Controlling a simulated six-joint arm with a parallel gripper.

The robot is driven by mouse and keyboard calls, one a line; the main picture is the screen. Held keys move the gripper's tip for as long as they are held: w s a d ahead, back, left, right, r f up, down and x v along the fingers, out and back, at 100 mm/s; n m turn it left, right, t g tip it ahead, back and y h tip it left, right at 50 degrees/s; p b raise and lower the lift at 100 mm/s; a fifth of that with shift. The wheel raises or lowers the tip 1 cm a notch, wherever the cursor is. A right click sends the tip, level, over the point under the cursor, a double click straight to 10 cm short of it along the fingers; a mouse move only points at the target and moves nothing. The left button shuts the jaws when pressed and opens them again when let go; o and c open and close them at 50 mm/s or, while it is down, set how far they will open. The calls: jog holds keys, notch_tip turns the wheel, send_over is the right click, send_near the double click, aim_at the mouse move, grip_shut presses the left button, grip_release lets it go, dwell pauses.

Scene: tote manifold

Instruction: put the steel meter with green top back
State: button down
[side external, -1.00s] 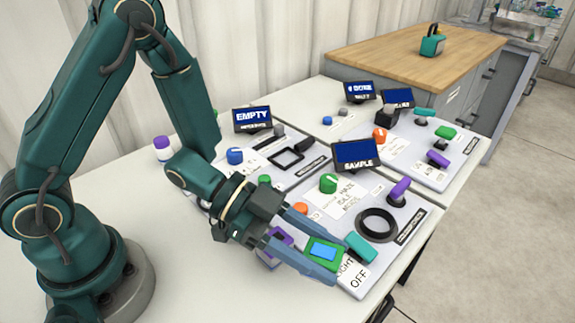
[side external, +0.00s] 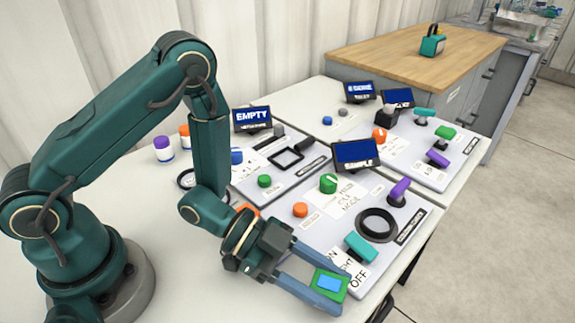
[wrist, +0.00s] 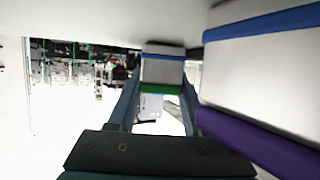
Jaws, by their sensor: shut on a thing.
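The steel meter with green top and blue screen (side external: 328,284) is between the fingers of my gripper (side external: 318,288), which is shut on it. In the wrist view the meter's grey body (wrist: 162,68) and green band show between the fingers. In the side view the fingers hide much of its body, and I cannot tell its height above the table. A black ring (side external: 377,225) lies on the near panel, and a black square frame (side external: 288,158) is on the panel behind. I cannot tell which place is the meter's own.
A large pale body with blue and purple bands (wrist: 265,75) is close on the right in the wrist view. The near panel carries a teal handle (side external: 360,247), a purple handle (side external: 399,189), knobs and a screen (side external: 356,154). White jars (side external: 163,149) stand at the back left.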

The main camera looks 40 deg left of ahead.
jog(key=shift+f, duration=0.2)
jog(key=shift+c, duration=1.6)
grip_release()
jog(key=shift+r, duration=0.1)
jog(key=shift+r, duration=0.15)
jog(key=v, duration=1.2)
